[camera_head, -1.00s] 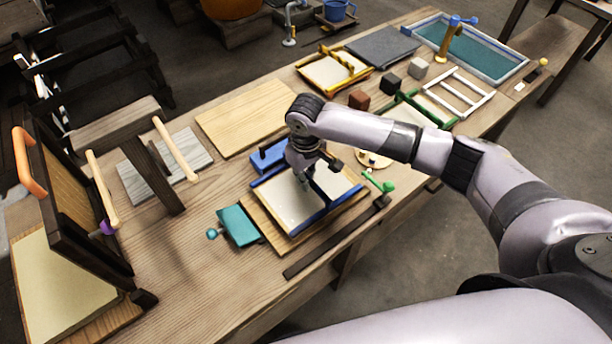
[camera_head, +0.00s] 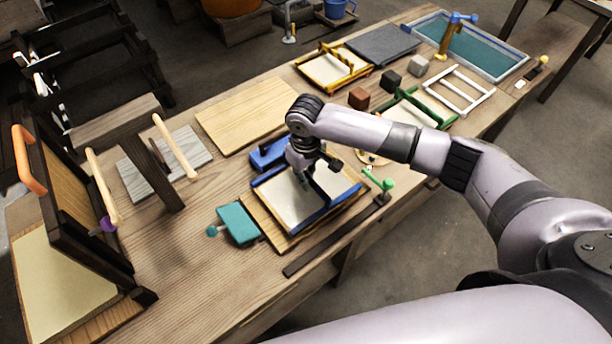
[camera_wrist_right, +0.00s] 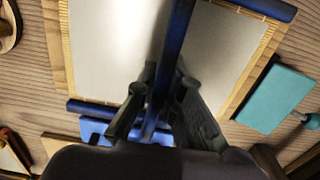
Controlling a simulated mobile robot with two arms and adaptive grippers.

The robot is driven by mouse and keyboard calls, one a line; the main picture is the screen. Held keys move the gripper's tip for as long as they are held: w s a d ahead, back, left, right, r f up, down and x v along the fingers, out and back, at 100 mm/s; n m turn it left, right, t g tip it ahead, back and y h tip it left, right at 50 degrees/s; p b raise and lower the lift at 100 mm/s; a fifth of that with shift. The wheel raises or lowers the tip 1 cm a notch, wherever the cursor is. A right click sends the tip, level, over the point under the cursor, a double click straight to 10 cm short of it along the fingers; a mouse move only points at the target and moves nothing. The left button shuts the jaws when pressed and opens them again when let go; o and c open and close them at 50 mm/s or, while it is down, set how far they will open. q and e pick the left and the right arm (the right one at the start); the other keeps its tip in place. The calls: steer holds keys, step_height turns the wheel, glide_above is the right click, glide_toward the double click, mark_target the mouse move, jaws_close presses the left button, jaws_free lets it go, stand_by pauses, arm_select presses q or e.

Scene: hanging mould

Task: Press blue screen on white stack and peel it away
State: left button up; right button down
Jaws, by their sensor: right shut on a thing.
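The blue screen shows as blue bars (camera_head: 325,211) at the edges of a pale sheet. It lies over or just above the white stack (camera_head: 290,205) on a wooden board; I cannot tell any gap. My right gripper (camera_head: 303,178) points down over the middle of the sheet. In the right wrist view its fingers (camera_wrist_right: 163,105) are shut on a blue bar (camera_wrist_right: 175,45) that crosses above the pale surface (camera_wrist_right: 115,50). The arm and hand hide part of the screen's far side. My left gripper is not in view.
A teal block (camera_head: 238,224) with a knob lies left of the board, and a blue block (camera_head: 268,152) behind it. A dark strip (camera_head: 320,250) lies in front. A dark upright frame (camera_head: 80,200) stands at the left. A plain board (camera_head: 245,117) lies at the back.

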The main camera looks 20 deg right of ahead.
steer(key=shift+s+f+p, duration=0.15)
steer(key=shift+s+p, duration=0.1)
steer(key=shift+p, duration=0.2)
stand_by(1.8)
steer(key=shift+w+r+p, duration=0.2)
steer(key=shift+r+p, duration=1)
steer(key=shift+p, duration=0.1)
steer(key=shift+r, duration=0.1)
steer(key=shift+r, duration=0.1)
step_height(320, 180, up, 7)
steer(key=p, duration=0.8)
steer(key=shift+p, duration=0.3)
